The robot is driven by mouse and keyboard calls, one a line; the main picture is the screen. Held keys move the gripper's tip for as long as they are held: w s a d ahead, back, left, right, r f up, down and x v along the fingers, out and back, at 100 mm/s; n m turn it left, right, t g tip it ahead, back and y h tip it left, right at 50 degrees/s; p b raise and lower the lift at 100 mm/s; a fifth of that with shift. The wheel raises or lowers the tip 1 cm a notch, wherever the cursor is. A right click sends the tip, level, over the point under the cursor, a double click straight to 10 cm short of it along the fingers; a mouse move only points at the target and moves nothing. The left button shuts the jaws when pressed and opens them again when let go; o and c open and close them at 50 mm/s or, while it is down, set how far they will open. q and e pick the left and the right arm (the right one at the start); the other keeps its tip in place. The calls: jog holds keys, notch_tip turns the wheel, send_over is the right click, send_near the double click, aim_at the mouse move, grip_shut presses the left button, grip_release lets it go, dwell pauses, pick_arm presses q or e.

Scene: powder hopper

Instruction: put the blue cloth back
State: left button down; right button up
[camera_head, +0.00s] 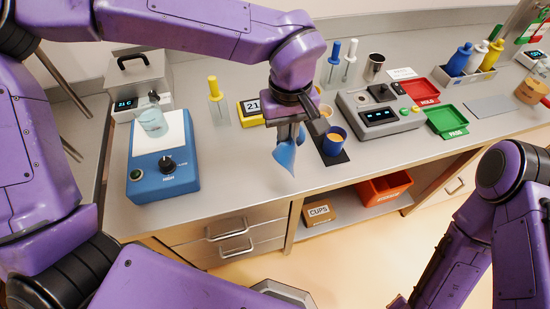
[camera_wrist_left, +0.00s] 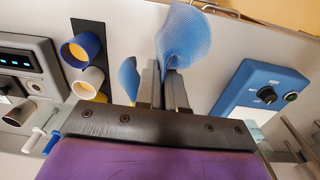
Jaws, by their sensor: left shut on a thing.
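My left gripper (camera_head: 287,133) is shut on the blue cloth (camera_head: 285,156), which hangs below the fingers in front of the counter's middle. In the left wrist view, the cloth (camera_wrist_left: 183,36) is pinched between the two fingers (camera_wrist_left: 164,85), with its larger part spreading past the tips and a smaller fold on the left side. The cloth is held in the air, left of a blue cup (camera_head: 334,142). My right arm shows at the right of the head view, but its gripper is out of view.
The blue cup stands on a dark strip (camera_head: 334,158) with a pale cup (camera_wrist_left: 88,83) beside it. A blue stirrer (camera_head: 163,172) with a beaker stands at left. A grey scale (camera_head: 378,115), red tray (camera_head: 420,91) and green tray (camera_head: 447,122) are at right. Below is an open shelf.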

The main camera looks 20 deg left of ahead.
pick_arm(q)
jog(key=w+a+f, duration=0.1)
jog(key=f, duration=0.2)
jog(key=w+a+f, duration=0.1)
jog(key=w+f, duration=0.1)
jog(key=f, duration=0.1)
jog(key=w+a+f+p, duration=0.1)
jog(key=w+f, duration=0.1)
jog(key=f, duration=0.1)
jog(key=shift+w+a+f, duration=0.25)
jog(key=shift+a, duration=0.15)
jog(key=shift+s+f, duration=0.1)
jog(key=shift+s, duration=0.15)
jog(key=shift+w+d+f, duration=0.1)
jog(key=shift+w+f, duration=0.1)
jog(key=shift+w, duration=0.1)
jog(key=c, duration=1.7)
grip_release()
jog(key=shift+w, duration=0.15)
jog(key=o, duration=1.1)
jog(key=shift+o, duration=0.4)
jog(key=shift+s+r, duration=0.1)
jog(key=shift+s, duration=0.15)
pick_arm(e)
jog(key=shift+w+r, duration=0.5)
jog(key=shift+w, duration=0.25)
